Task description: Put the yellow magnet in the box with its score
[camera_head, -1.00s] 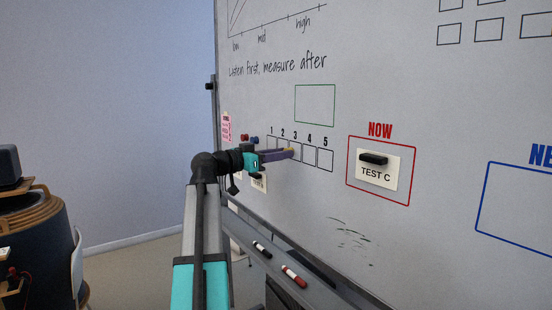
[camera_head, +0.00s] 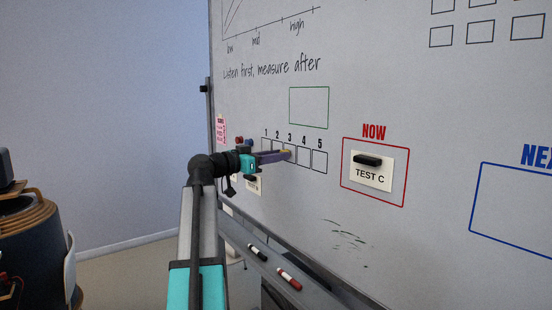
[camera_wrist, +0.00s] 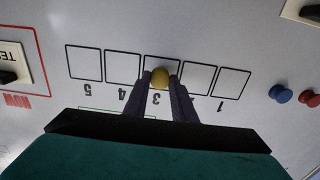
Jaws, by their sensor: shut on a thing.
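The yellow magnet (camera_wrist: 160,77) is between the fingertips of my gripper (camera_wrist: 162,84), which is shut on it. In the wrist view, which is upside down, the magnet covers part of the box (camera_wrist: 148,66) under number 3. In the head view my gripper (camera_head: 287,155) reaches the row of score boxes at about box 3. The boxes numbered 4 (camera_wrist: 122,68) and 5 (camera_wrist: 84,63) are empty, as is box 1 (camera_wrist: 232,83). I cannot tell whether the magnet touches the board.
Red and blue magnets (camera_wrist: 281,94) sit on the board beside box 1. A TEST C card (camera_head: 371,174) hangs in the red NOW frame (camera_head: 408,180). The tray (camera_head: 235,232) below holds a black marker (camera_head: 257,252) and a red marker (camera_head: 289,279).

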